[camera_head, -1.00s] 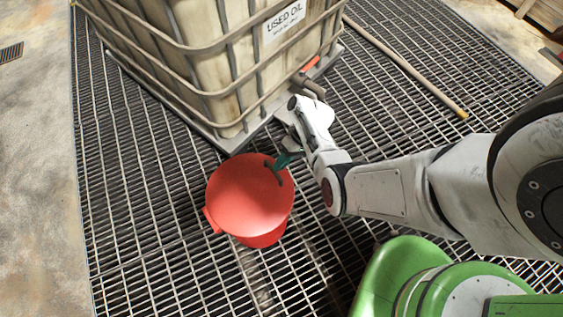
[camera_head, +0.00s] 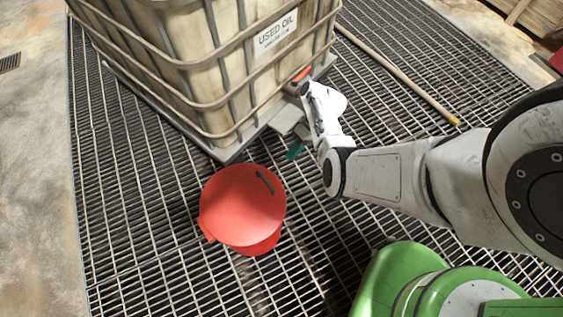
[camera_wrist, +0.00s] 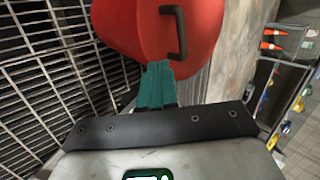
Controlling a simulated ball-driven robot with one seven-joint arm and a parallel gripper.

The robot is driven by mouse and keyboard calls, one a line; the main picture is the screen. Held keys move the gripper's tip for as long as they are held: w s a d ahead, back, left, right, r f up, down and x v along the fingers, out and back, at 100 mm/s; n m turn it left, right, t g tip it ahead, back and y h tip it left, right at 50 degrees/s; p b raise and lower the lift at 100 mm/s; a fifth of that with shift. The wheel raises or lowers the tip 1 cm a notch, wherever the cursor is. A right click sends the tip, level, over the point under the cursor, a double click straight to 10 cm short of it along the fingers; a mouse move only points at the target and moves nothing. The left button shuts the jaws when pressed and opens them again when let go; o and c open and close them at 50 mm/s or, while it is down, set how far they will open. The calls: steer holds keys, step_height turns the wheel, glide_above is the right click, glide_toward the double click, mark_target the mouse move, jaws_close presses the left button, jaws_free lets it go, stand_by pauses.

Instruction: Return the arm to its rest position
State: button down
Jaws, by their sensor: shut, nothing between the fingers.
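My arm reaches in from the right in the head view, and my gripper (camera_head: 295,150) hangs at its end with teal fingers. The gripper is above the grating, just right of the red lidded bin (camera_head: 243,205) and apart from it. In the wrist view the teal fingers (camera_wrist: 157,84) are together and empty. The red lid with its dark handle (camera_wrist: 174,32) shows beyond the fingertips.
A caged tank labelled "USED OIL" (camera_head: 215,62) stands on a pallet behind the gripper. A wooden pole (camera_head: 405,80) lies on the grating (camera_head: 140,200) at right. Shelving with orange cones (camera_wrist: 272,38) shows at right in the wrist view.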

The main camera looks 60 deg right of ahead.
steer(key=shift+s+d+r, duration=0.15)
steer(key=shift+s+d, duration=0.1)
steer(key=shift+d, duration=0.25)
steer(key=shift+s+d+r, duration=0.1)
steer(key=shift+s+d, duration=0.1)
steer(key=shift+d, duration=0.3)
steer(key=s+a+r+n+g+h+p, duration=0.1)
steer(key=s+a+r+p, duration=0.4)
steer(key=a+r, duration=0.5)
steer(key=s+a+r+n+g+h+p, duration=0.1)
steer(key=s+a+r+n+h+p, duration=0.2)
steer(key=a+r, duration=0.8)
step_height(320, 180, up, 4)
steer(key=s+h+p, duration=0.2)
steer(key=h+p, duration=0.1)
steer(key=shift+n+g+h, duration=0.3)
steer(key=shift+n, duration=0.1)
